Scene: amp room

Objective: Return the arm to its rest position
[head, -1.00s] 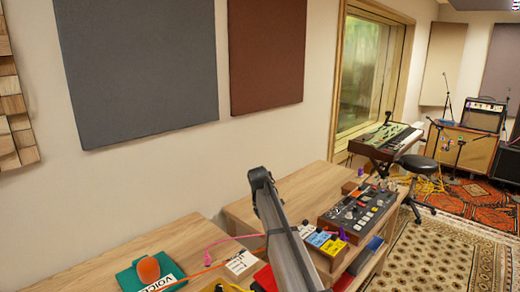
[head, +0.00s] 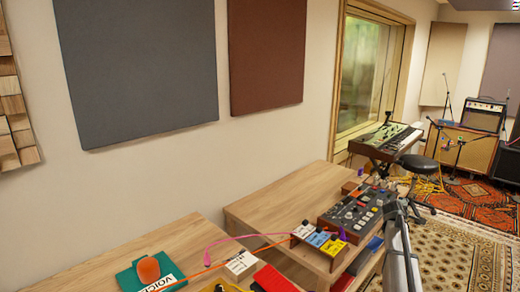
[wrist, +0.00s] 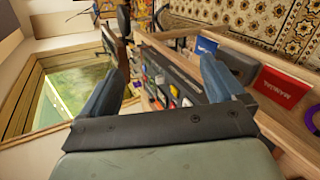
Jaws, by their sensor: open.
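My gripper (wrist: 163,66) is open and empty in the wrist view, its two blue-grey fingers spread apart. Between and beyond the fingers is a dark control unit with knobs and pads (wrist: 163,84). In the head view my grey arm (head: 398,245) stands at the right of the table, in front of the rug; I cannot make out the fingers there.
A red manual (wrist: 283,87) lies right of my gripper.

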